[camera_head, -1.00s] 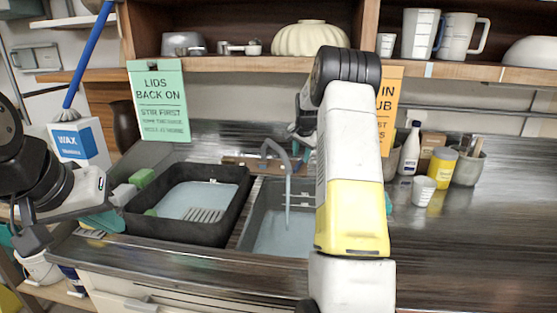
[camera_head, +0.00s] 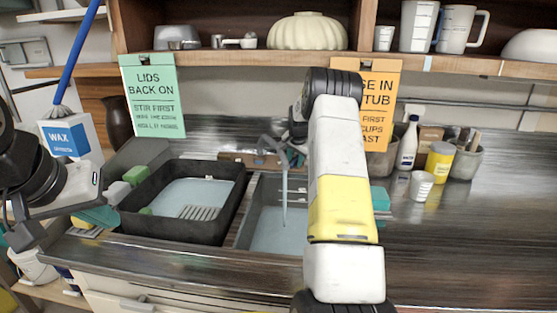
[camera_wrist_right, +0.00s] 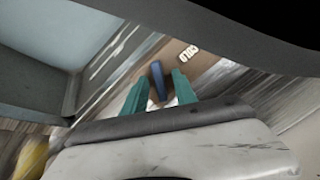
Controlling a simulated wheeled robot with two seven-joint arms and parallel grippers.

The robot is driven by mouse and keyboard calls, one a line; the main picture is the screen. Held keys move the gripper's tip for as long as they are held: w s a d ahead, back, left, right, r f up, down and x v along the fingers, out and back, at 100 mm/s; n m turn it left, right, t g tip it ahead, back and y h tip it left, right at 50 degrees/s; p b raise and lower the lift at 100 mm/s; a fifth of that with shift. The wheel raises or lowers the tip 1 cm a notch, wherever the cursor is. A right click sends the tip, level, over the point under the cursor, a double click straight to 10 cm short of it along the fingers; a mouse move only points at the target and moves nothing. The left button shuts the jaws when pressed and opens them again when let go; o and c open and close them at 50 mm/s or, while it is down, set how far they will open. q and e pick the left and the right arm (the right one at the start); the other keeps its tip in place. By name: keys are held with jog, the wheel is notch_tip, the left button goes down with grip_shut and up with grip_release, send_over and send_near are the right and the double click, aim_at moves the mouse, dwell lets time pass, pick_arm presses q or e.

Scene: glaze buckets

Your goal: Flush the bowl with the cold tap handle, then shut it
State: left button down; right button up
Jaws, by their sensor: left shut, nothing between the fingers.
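The sink bowl (camera_head: 270,238) is the grey basin right of the black tub, with a bent tap (camera_head: 268,140) over it. A thin bluish vertical line below the spout looks like running water. In the right wrist view, the blue cold tap handle (camera_wrist_right: 157,79) stands between the two teal fingertips of my right gripper (camera_wrist_right: 160,91), which are apart; contact is unclear. A "COLD" label (camera_wrist_right: 188,53) is just beyond. My left gripper (camera_head: 100,215) is shut and empty, left of the black tub.
A black tub (camera_head: 190,232) with a ribbed grey piece stands left of the basin. Bottles, cups and a brush pot (camera_head: 465,163) stand back right. Two signs hang from the shelf (camera_head: 220,60). The right counter is clear in front.

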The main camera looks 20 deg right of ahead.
grip_shut()
jog(key=n, duration=0.4)
jog(key=shift+g+h, duration=0.3)
grip_release()
jog(key=v, duration=0.7)
jog(key=shift+a+r, duration=0.15)
jog(key=shift+r, duration=0.2)
jog(key=shift+s, duration=0.15)
